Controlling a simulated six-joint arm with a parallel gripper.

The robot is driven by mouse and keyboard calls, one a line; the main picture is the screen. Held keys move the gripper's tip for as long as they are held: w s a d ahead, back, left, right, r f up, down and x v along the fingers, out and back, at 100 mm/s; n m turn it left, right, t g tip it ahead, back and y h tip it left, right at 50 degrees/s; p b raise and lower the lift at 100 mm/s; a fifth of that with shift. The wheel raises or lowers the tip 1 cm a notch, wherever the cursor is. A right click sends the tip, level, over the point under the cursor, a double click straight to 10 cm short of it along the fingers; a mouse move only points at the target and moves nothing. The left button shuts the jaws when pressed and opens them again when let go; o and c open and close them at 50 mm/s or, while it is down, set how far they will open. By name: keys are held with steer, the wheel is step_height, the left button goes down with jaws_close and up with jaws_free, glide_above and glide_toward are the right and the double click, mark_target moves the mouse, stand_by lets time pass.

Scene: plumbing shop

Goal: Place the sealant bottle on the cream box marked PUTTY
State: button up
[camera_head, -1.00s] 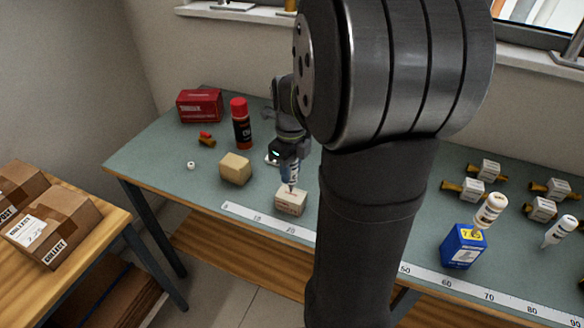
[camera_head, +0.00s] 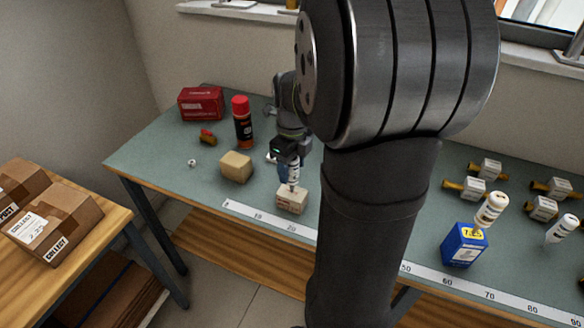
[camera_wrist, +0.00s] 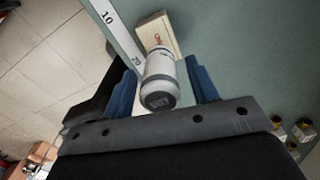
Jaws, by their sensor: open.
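The cream box (camera_head: 291,202) lies at the bench's front edge, left of my arm. It also shows in the wrist view (camera_wrist: 157,32), with part of its lettering covered. A white sealant bottle (camera_head: 294,178) is over its top, narrow end seemingly down; contact with the box is hard to make out. In the wrist view the bottle (camera_wrist: 158,72) is between my blue fingers, its dark round end facing the camera. My gripper (camera_wrist: 163,85) is open around the bottle, with a visible gap at the right finger; the left gap is less clear.
A plain tan block (camera_head: 236,167) lies left of the cream box. A red-capped can (camera_head: 242,122) and red box (camera_head: 201,103) stand behind. A ruler strip (camera_head: 259,217) runs along the front edge. A blue box (camera_head: 464,246) with another bottle (camera_head: 490,209) stands right.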

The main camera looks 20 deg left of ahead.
step_height(320, 180, up, 11)
steer(key=shift+r, duration=0.15)
stand_by(0.4)
step_height(320, 180, down, 12)
steer(key=shift+r, duration=1.7)
steer(key=shift+f, duration=0.1)
